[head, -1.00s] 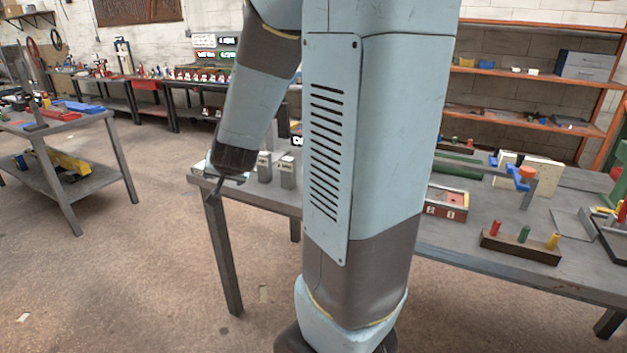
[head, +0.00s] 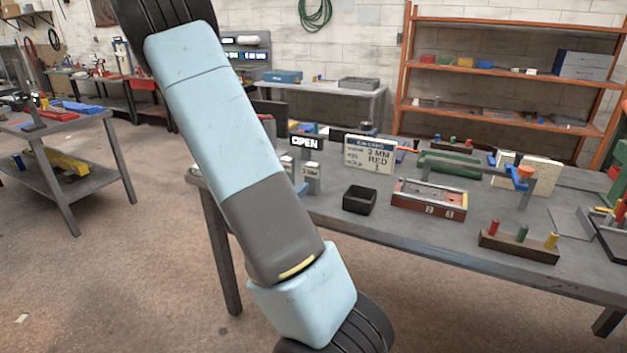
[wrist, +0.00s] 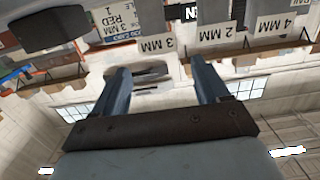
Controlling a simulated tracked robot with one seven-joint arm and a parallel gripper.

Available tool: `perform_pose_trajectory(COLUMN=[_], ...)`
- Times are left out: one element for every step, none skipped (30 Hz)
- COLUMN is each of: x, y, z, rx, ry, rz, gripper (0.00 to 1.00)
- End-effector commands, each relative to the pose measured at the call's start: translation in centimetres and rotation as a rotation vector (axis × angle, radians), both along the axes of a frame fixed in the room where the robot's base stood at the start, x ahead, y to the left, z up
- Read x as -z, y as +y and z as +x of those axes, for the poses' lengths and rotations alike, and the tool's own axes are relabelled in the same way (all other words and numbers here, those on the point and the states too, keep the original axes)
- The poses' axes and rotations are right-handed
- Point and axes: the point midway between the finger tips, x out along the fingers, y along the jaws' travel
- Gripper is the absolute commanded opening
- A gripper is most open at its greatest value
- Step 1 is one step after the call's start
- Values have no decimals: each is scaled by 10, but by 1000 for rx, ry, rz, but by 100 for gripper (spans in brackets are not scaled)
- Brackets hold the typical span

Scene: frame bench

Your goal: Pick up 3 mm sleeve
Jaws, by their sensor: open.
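My gripper (wrist: 158,72) is open in the wrist view, its two blue-grey fingers apart. Beyond the fingertips is a block labelled 3 MM (wrist: 167,45), with blocks labelled 2 MM (wrist: 230,33) and 4 MM (wrist: 284,24) to its right. A grey rounded shape (wrist: 150,71) shows between the fingers; I cannot tell whether it is the sleeve. In the head view, small grey labelled blocks (head: 312,178) stand on the bench just right of my arm, which hides part of that area. My gripper is not visible there.
A card reading 3 MM RED 1 (head: 369,154) stands behind a black open box (head: 360,199). An OPEN sign (head: 305,143) is nearby. A red-sided tray (head: 429,200) and a wooden rack of coloured pegs (head: 519,247) lie to the right.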

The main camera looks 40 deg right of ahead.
Motion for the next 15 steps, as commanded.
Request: perform_pose_trajectory(x=[0,0,0,0,0,0,0,1,1,1,2,2,2,2,2], y=[-2,-4,-8,-11,-15,-21,-26,-31,-38,-42,-47,-54,-58,-62,-67], z=[-1,-1,0,1,3,5,7,9,12,14,16,18,20,22,25], rx=[6,8,11,12,12,12,13,12,12,12,11,12,12,11,11], ry=[2,1,0,0,0,0,-1,0,0,0,0,1,1,0,0], rz=[-12,-16,-20,-20,-20,-20,-20,-20,-20,-20,-19,-19,-19,-20,-19], gripper=[74,74,74,74,74,74,74,74,74,74,74,74,74,74,74])
